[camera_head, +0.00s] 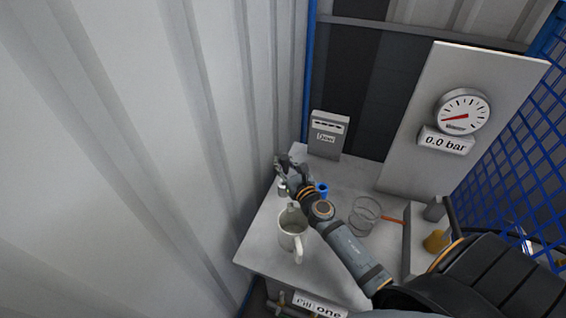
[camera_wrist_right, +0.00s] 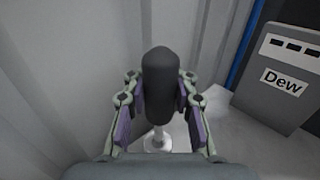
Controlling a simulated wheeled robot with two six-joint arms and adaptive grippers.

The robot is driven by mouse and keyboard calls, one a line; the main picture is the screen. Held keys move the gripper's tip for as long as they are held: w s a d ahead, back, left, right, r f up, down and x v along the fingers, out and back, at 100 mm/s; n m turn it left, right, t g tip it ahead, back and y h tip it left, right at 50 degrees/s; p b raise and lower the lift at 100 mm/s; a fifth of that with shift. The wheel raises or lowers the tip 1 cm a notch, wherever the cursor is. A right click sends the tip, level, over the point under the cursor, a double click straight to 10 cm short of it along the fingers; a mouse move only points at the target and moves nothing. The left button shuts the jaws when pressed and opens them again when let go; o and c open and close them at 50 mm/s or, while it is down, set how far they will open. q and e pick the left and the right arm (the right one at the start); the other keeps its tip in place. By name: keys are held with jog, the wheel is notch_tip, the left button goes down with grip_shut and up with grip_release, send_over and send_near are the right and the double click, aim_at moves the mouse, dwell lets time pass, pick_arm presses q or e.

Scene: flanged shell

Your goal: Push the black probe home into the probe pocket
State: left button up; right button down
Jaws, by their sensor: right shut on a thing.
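The black probe (camera_wrist_right: 158,85) is a thick, rounded dark handle in the right wrist view. My right gripper (camera_wrist_right: 158,105) is shut on it, with a finger on each side. Below the handle a pale thin stem runs down to a round light base (camera_wrist_right: 157,144). I cannot tell whether the stem is the probe's own or how deep it sits. In the head view my right gripper (camera_head: 288,168) is at the table's far left, above a small silvery piece (camera_head: 283,188). No probe pocket can be made out for certain. My left gripper is not in view.
A grey box marked Dew (camera_head: 328,135) stands close at the right of the gripper. A white mug (camera_head: 292,236), a blue piece (camera_head: 322,190) and a clear glass (camera_head: 364,215) stand near my arm. A gauge panel (camera_head: 410,170) rises at the right. A corrugated wall (camera_head: 200,130) borders the left.

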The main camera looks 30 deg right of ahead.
jog(key=shift+w, duration=0.35)
dwell(1.2)
jog(key=shift+f+b, duration=0.45)
jog(key=shift+f, duration=0.05)
jog(key=shift+f, duration=0.1)
